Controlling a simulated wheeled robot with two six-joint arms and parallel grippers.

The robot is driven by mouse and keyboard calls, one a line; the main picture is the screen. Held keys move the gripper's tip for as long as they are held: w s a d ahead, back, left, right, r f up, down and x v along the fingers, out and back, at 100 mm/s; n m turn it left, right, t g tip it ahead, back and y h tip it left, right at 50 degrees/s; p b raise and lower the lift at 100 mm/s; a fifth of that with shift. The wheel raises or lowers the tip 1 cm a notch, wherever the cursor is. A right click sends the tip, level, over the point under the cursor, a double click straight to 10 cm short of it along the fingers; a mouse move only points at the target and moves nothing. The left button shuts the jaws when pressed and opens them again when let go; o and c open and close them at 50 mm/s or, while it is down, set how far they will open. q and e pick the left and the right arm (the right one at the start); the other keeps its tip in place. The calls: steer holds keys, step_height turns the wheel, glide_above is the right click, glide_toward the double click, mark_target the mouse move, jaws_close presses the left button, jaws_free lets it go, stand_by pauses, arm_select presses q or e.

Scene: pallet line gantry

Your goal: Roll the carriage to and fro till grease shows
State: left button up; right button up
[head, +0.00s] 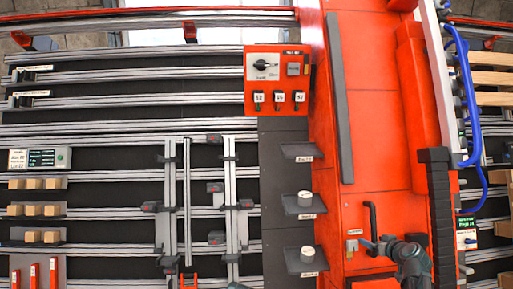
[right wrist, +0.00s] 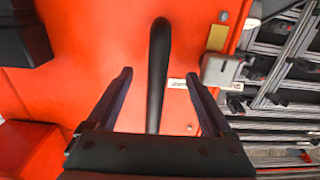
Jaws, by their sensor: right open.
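A tall orange body (head: 372,130), which looks like the carriage, stands right of centre over rails in the head view. A black bar handle (head: 371,218) is on its lower face. My right gripper (head: 370,243) is at the handle's lower end. In the right wrist view the black handle (right wrist: 158,62) runs between the two spread fingers of my gripper (right wrist: 158,77), with gaps on both sides. The orange face (right wrist: 95,50) lies behind it. I see no grease. The left gripper is not in view.
A small grey latch-like block (head: 352,246) sits left of the handle; it also shows in the right wrist view (right wrist: 221,69). A switch panel (head: 277,80) and dark shelves with white round pieces (head: 305,199) are left of the carriage. Blue hoses (head: 468,100) hang at right.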

steer(key=p+v, duration=0.4)
steer(key=v, duration=0.6)
stand_by(0.4)
steer(key=s+a+f+n+g+y+b, duration=0.1)
steer(key=s+a+f+n+g+b, duration=0.2)
steer(key=a+f, duration=0.7)
steer(key=s+a+f+g+y+b, duration=0.1)
steer(key=s+a+f+g+y, duration=0.2)
steer(key=a, duration=1.2)
steer(key=s+a+f+g+h+b, duration=0.2)
steer(key=s+a+f+g+h, duration=0.1)
steer(key=s+a, duration=0.2)
steer(key=s+a+f+g+h+b, duration=0.2)
steer(key=s+a+f+g+h, duration=0.1)
steer(key=s, duration=0.7)
steer(key=a+f, duration=0.1)
steer(key=a, duration=0.1)
steer(key=shift+s+a+f+g, duration=0.2)
steer(key=shift+s+a+g, duration=0.05)
steer(key=shift+a+g, duration=0.15)
